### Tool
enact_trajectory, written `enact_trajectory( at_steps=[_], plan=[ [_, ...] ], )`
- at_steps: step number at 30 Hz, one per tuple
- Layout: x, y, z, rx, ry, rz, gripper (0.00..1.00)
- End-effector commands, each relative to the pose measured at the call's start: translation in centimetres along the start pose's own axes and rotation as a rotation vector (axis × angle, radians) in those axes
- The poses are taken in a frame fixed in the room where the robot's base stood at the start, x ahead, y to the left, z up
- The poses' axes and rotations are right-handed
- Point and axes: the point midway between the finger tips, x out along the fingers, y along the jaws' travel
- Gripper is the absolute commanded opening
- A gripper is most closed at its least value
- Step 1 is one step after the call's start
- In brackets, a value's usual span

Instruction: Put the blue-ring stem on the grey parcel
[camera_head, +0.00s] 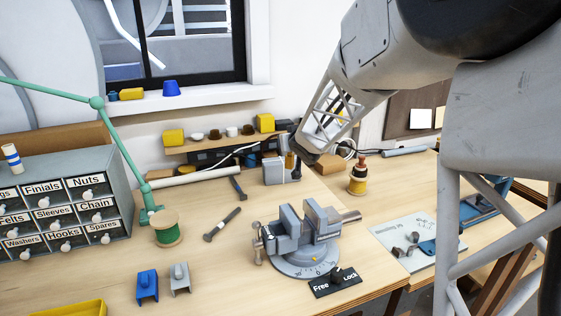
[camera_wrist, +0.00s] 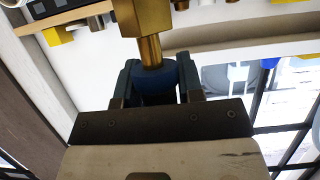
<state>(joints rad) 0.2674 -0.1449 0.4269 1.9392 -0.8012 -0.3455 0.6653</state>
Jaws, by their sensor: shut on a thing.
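My gripper (camera_wrist: 156,78) is shut on a brass stem, the blue-ring stem (camera_wrist: 151,50). Its dark blue ring (camera_wrist: 155,84) sits between the two fingers in the wrist view. In the head view my gripper (camera_head: 293,148) is at the back of the bench, and a bit of the brass stem (camera_head: 290,160) shows at its end. A small grey box (camera_head: 274,173), which may be the grey parcel, stands just below it. I cannot tell whether the stem touches the box.
A vise (camera_head: 303,240) stands mid-bench, with a Free/Lock plate (camera_head: 335,282) in front. A yellow-and-red stacked piece (camera_head: 358,178) is right of my gripper. A drawer cabinet (camera_head: 127,180), green lamp arm (camera_head: 123,150) and spool (camera_head: 166,228) are at left. A shelf (camera_head: 215,143) runs behind.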

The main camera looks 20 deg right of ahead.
Motion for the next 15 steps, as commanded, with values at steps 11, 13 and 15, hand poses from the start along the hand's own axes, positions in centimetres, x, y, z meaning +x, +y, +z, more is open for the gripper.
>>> enact_trajectory(
  at_steps=[11,13,15],
  plan=[
    [1.4,0.3,-0.4,0.000,0.000,0.000,0.00],
    [2.1,0.4,-0.6,0.000,0.000,0.000,0.00],
    [3.0,0.7,-0.9,-0.001,0.000,0.000,0.00]
  ],
)
